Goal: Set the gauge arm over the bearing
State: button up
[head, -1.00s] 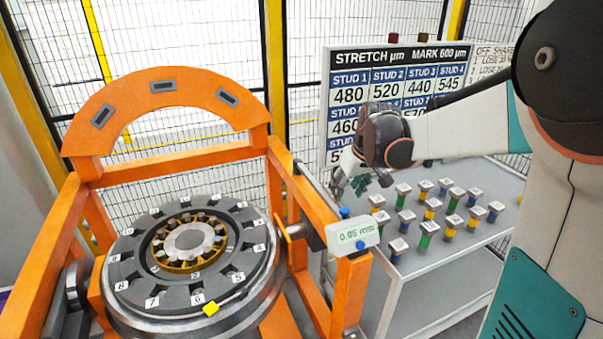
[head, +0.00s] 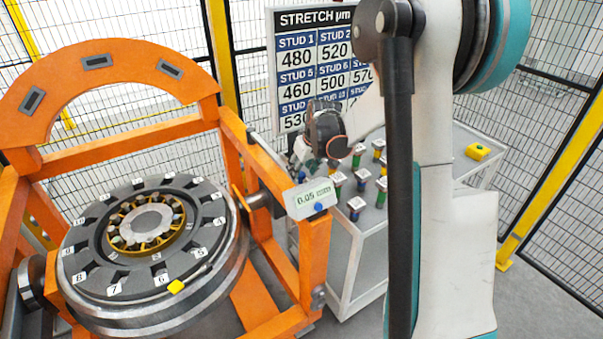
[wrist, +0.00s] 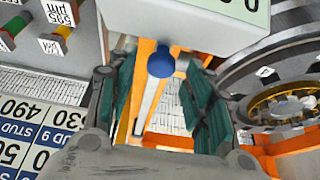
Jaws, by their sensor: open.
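The gauge is a pale box with a "0.05 mm" display (head: 310,198) on the orange frame's front right post. It has blue knobs, one low on its front (head: 318,207). A thin grey bar (head: 273,157), apparently the gauge arm, runs back from it along the frame's side, away from the bearing. The bearing (head: 147,222), with a gold ring, lies in the wheel's centre. My gripper (head: 297,167) is just behind the gauge box. In the wrist view its open green fingers (wrist: 157,100) stand either side of a blue knob (wrist: 160,63); contact is unclear.
The orange frame (head: 262,178) and numbered wheel (head: 105,279) fill the left. A grey table (head: 345,255) with colored studs stands right of the gauge, partly behind my arm. A stretch board (head: 300,60) and mesh fence stand behind. A yellow box (head: 478,152) sits on the table's far end.

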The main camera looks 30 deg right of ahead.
jog(key=shift+x, duration=0.8)
jog(key=shift+c, duration=0.3)
